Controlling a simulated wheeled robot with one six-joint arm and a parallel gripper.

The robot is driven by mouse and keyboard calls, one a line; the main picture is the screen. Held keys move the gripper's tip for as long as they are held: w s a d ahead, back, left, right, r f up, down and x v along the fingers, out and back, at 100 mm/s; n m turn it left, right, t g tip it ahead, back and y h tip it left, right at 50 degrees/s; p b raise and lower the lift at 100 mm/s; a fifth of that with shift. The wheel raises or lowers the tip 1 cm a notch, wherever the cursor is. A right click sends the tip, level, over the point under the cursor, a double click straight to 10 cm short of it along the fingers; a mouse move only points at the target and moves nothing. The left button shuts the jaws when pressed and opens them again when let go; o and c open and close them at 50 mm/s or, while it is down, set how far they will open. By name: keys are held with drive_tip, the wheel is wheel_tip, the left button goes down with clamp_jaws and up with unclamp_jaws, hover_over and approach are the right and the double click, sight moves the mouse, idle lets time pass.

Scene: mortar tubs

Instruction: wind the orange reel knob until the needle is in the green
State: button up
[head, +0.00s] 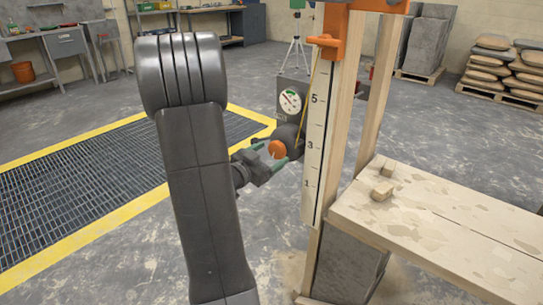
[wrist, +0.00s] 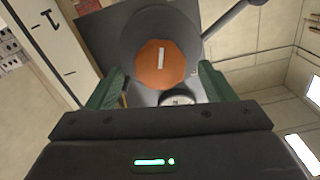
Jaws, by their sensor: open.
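The orange reel knob (wrist: 161,62) faces my gripper in the wrist view, with a pale bar mark across its face, on a dark round reel (wrist: 135,30). In the head view the knob (head: 277,149) sits on the reel below a round white gauge (head: 290,102). The gauge has a green part and a dark needle; the needle's exact place is too small to tell. My gripper (head: 283,156) is open, its green fingers on either side of the knob's near side. In the wrist view my gripper (wrist: 158,85) shows gaps between both fingers and the knob.
A wooden post with a numbered scale (head: 316,140) and an orange clamp (head: 328,42) stands right of the reel. A plank bench (head: 440,225) with small blocks is at the right. A yellow-edged floor grate (head: 80,185) lies left.

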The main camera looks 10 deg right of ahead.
drive_tip(key=shift+w+d, duration=0.35)
drive_tip(key=shift+d, duration=0.15)
drive_tip(key=c, duration=1)
drive_tip(key=shift+f+m+b, duration=0.1)
drive_tip(key=shift+m+b, duration=0.3)
drive_tip(key=shift+b, duration=0.1)
drive_tip(key=shift+f+m+b, duration=0.1)
drive_tip(key=shift+m+b, duration=0.85)
drive_tip(key=shift+m, duration=0.15)
drive_tip(key=m+b, duration=0.3)
drive_tip(key=shift+m, duration=0.3)
drive_tip(key=m+b, duration=0.4)
drive_tip(key=m, duration=0.1)
